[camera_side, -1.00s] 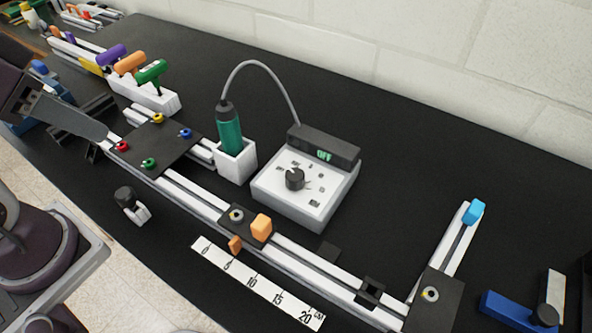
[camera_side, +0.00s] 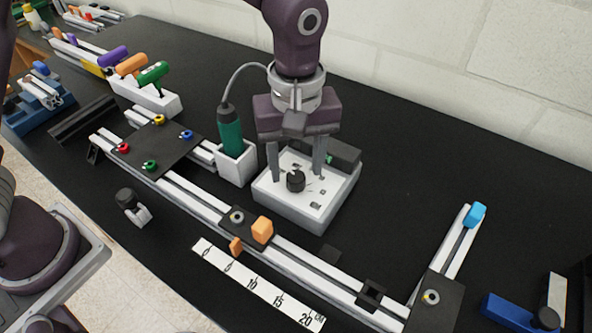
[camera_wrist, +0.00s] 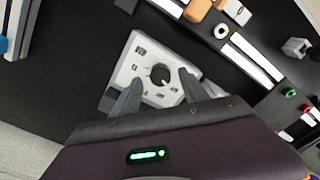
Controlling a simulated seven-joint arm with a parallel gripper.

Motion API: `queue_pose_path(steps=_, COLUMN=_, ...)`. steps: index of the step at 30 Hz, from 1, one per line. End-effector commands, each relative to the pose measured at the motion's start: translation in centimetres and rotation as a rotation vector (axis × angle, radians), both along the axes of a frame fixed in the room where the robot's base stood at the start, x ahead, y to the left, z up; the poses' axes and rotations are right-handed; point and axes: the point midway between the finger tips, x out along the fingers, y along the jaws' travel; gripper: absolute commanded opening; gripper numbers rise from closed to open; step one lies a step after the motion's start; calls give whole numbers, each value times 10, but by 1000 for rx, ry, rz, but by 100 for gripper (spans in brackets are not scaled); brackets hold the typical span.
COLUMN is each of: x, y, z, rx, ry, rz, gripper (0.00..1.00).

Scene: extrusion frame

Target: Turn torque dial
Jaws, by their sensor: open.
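The black torque dial (camera_side: 295,181) sits in the middle of the white top face of a control box (camera_side: 318,205). It also shows in the wrist view (camera_wrist: 160,76), with printed marks around it. My gripper (camera_side: 297,178) is above the box, pointing down, its fingers open and apart. In the side view the fingers stand on either side of the dial, a little behind it. In the wrist view the fingertips (camera_wrist: 161,82) show left and right of the dial; I see no contact. The box's display is mostly hidden by my gripper in the side view.
A green screwdriver (camera_side: 230,132) stands in a white holder (camera_side: 236,165) left of the box, its cable arching close to my arm. The extrusion rail (camera_side: 195,202) with an orange block (camera_side: 262,229) runs in front. The black table right of the box is clear.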

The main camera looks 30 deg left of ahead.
Motion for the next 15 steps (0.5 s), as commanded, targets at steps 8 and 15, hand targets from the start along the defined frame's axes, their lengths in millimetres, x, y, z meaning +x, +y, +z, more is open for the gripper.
queue_pose_path(steps=8, x=0, y=1, z=-25, rx=-1, ry=-1, rz=0, gripper=52)
queue_pose_path(steps=15, x=0, y=1, z=-25, rx=-1, ry=-1, rz=-1, gripper=38)
